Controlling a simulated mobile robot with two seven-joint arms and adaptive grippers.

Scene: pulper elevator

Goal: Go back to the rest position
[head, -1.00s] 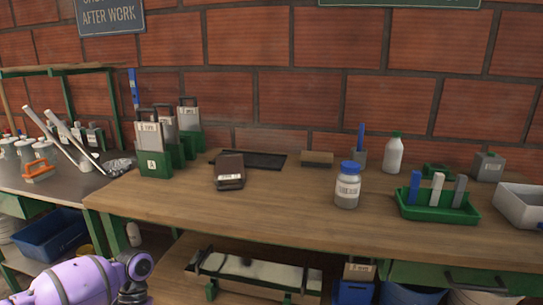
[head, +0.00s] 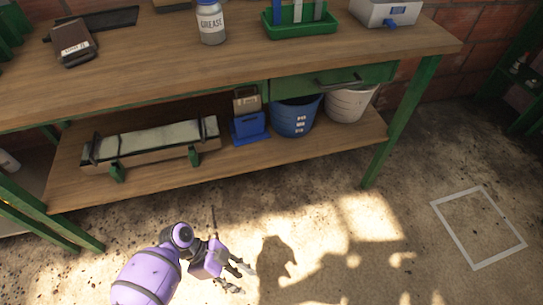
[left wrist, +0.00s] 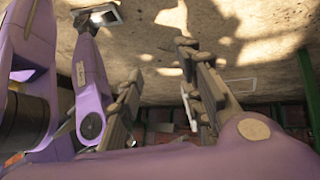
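My left gripper (head: 238,278) shows at the bottom of the head view, over the concrete floor in front of the workbench. Its fingers are apart with nothing between them. In the left wrist view my left gripper (left wrist: 162,100) also shows two separated fingers with an empty gap. It touches no object.
The wooden workbench (head: 150,80) holds a grease jar (head: 211,24), a green tray (head: 300,30) and a dark box (head: 73,45). Its lower shelf carries a blue bucket (head: 295,118) and a white bucket (head: 348,103). Floor right of the bench is free, with a white marked square (head: 478,228).

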